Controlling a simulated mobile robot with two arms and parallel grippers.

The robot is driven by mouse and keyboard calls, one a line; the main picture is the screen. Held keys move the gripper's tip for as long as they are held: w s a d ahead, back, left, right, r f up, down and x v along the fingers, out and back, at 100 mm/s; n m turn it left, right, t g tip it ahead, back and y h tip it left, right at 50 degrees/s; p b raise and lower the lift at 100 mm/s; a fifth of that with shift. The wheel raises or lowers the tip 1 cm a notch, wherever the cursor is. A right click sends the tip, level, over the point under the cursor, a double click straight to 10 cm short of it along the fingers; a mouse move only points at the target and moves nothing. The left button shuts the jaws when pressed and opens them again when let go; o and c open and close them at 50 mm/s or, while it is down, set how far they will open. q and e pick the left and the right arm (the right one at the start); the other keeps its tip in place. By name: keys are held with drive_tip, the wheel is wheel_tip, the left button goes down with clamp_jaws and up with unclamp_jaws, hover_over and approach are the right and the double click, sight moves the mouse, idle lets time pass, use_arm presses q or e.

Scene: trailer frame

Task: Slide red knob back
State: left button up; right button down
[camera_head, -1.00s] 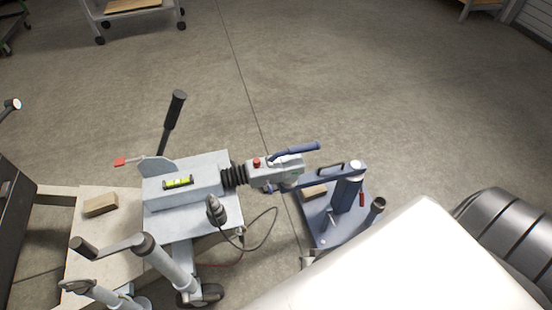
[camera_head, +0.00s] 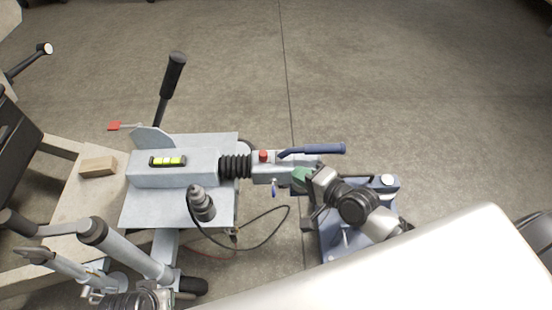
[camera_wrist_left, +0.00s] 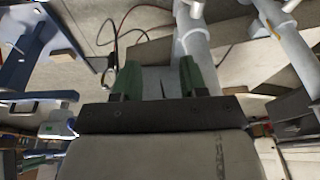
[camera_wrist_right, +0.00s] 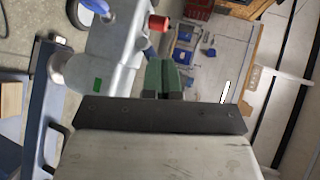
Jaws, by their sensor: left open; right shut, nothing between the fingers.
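The red knob (camera_head: 263,156) stands on top of the grey coupling head (camera_head: 262,173), just right of the black bellows. It also shows in the right wrist view as a red cap (camera_wrist_right: 158,23), beyond my fingertips. My right gripper (camera_head: 300,179) has its green fingers shut with nothing between them, at the coupling's right end. The fingers (camera_wrist_right: 165,76) look apart from the knob; contact with the coupling cannot be told. My left gripper (camera_wrist_left: 160,78) is open and empty near grey tubes in the left wrist view. Its wrist shows at the head view's bottom edge.
A blue stand (camera_head: 385,181) is partly hidden behind my right wrist. A lever with a black grip (camera_head: 173,72) rises at the left. A cable loops below the coupling. The floor behind is clear.

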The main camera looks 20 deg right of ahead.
sight(266, 158)
drive_tip(key=shift+w, duration=0.1)
drive_tip(key=b+x, duration=0.2)
drive_tip(key=x, duration=0.7)
drive_tip(key=shift+w+a+f, duration=0.1)
drive_tip(key=shift+w, duration=0.05)
drive_tip(key=shift+w+a, duration=0.1)
drive_tip(key=shift+w, duration=0.1)
use_arm(q)
drive_tip(key=v, duration=0.6)
drive_tip(key=shift+r, duration=0.4)
drive_tip(key=shift+a, duration=0.1)
